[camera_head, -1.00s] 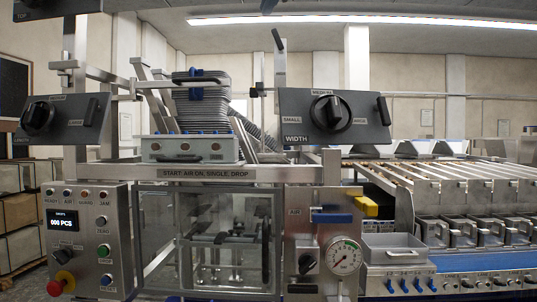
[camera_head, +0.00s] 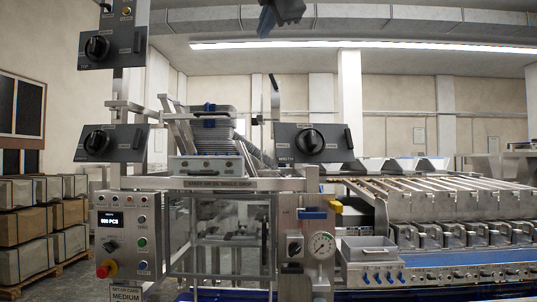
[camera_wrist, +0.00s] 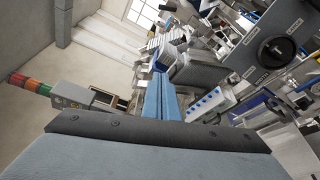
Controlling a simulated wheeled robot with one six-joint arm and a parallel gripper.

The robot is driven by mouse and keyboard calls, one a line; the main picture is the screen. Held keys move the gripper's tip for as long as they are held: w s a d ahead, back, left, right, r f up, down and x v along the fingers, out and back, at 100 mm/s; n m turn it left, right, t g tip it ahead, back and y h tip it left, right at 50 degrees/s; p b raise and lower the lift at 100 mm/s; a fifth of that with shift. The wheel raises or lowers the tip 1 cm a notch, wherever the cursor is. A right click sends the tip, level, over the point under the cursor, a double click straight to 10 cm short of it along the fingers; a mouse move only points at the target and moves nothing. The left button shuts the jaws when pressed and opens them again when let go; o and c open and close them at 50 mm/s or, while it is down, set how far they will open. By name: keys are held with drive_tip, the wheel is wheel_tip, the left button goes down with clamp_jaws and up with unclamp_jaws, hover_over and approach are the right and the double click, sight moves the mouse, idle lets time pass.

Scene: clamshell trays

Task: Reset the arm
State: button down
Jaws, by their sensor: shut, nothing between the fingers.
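My gripper (camera_head: 266,24) shows at the top edge of the head view, high above the machine, with most of the arm out of frame. In the wrist view its two blue fingers (camera_wrist: 162,80) lie side by side, shut with nothing between them. The tray machine stands below and apart from the gripper. Its stack of dark trays (camera_head: 213,128) sits in the magazine above the start panel (camera_head: 206,167).
Width knob panel (camera_head: 311,142), length knob panel (camera_head: 98,142) and a top panel (camera_head: 98,46) stick out from the frame. A control box (camera_head: 124,240) with a red stop button is at lower left. The conveyor (camera_head: 440,262) runs right. Pallets of boxes (camera_head: 40,224) stand far left.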

drive_tip(key=w+d+f+m+g+h, duration=0.1)
drive_tip(key=w+d+f+m+g, duration=0.15)
drive_tip(key=f, duration=0.85)
drive_tip(key=w+d+f+m+g+h, duration=0.1)
drive_tip(key=w+f+m, duration=0.15)
drive_tip(key=f, duration=0.85)
drive_tip(key=w+d+f+m+g+h, duration=0.15)
drive_tip(key=f+m, duration=0.25)
drive_tip(key=f, duration=0.8)
drive_tip(key=s+d+f+m+g, duration=0.2)
drive_tip(key=s+d+f+m, duration=0.15)
drive_tip(key=f, duration=0.65)
drive_tip(key=s+d+f+m+g, duration=0.2)
drive_tip(key=d+f, duration=0.2)
drive_tip(key=f, duration=0.7)
drive_tip(key=s+d+f+m+g, duration=0.2)
drive_tip(key=s+f+m, duration=0.1)
drive_tip(key=s+f, duration=0.4)
drive_tip(key=s+d+f+m+g, duration=0.2)
drive_tip(key=s+d+f+m, duration=0.1)
drive_tip(key=s+f, duration=0.5)
drive_tip(key=s+d+f+m+g+h, duration=0.1)
drive_tip(key=s+d+f+m+g, duration=0.1)
drive_tip(key=s+f+m, duration=0.2)
drive_tip(key=s+f, duration=0.3)
drive_tip(key=f, duration=0.1)
drive_tip(key=shift+s+d+f+m, duration=0.25)
drive_tip(key=shift+d+f+m, duration=0.05)
drive_tip(key=shift+d+m, duration=0.1)
